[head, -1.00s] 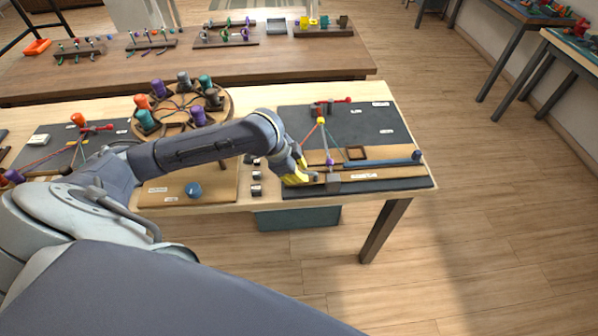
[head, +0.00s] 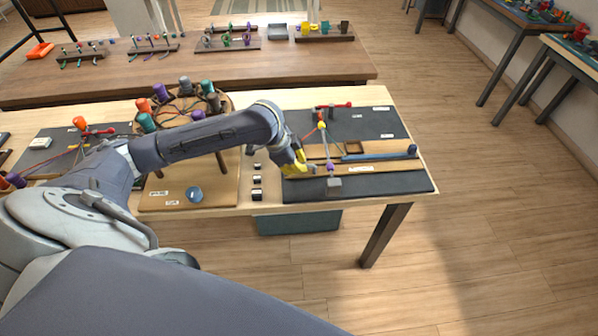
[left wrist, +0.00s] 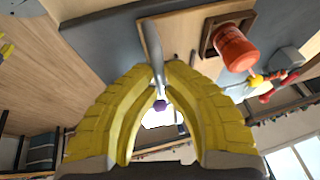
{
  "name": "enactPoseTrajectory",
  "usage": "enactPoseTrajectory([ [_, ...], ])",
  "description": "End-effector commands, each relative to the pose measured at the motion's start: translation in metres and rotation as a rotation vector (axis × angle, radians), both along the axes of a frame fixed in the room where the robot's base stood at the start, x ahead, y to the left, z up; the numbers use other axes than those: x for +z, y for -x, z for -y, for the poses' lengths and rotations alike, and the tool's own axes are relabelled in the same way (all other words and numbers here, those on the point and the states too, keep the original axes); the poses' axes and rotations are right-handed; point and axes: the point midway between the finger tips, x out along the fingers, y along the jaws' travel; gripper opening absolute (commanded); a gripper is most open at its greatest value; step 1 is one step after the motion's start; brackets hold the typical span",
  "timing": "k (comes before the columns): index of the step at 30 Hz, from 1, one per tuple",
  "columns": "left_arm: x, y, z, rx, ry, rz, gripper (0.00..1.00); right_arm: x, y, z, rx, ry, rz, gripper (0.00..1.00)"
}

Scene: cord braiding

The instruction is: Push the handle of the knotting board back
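The knotting board lies on the dark mat (head: 400,181) at the table's right end. Its wooden strip (head: 385,168) carries a long blue bar (head: 385,155), which looks like the handle. A purple knob (head: 330,168) and a grey block (head: 334,187) stand at the strip's front. My left gripper (head: 314,170), with yellow fingers, is just left of the purple knob. In the left wrist view its fingertips (left wrist: 158,64) are close together, with a grey rod (left wrist: 151,38) and the purple knob (left wrist: 161,105) seen through the gap. Contact is unclear. My right gripper is out of view.
A round stand with coloured bobbins (head: 144,122) is behind my left arm. A wooden board with a blue knob (head: 194,193) and small dark blocks (head: 257,194) lie left of the mat. The table's right edge is close to the mat.

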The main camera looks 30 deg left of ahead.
Motion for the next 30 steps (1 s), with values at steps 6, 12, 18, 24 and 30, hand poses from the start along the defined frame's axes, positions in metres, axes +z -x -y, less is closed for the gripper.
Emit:
enactPoseTrajectory([
  [6, 0.000, -0.003, -0.003, 0.004, -0.004, 0.004, 0.00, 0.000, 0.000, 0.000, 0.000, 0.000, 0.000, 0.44],
  [12, 0.000, -0.004, -0.004, 0.005, -0.005, 0.006, 0.21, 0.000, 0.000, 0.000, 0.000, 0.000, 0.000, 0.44],
  [18, 0.000, -0.003, -0.003, 0.003, -0.003, 0.004, 0.34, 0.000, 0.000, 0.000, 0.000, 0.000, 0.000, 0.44],
  [24, 0.002, -0.002, -0.003, 0.002, -0.004, 0.004, 0.34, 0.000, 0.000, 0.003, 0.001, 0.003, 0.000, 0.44],
  [30, 0.020, 0.004, -0.008, 0.001, -0.004, 0.007, 0.34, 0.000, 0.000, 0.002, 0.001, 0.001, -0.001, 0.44],
])
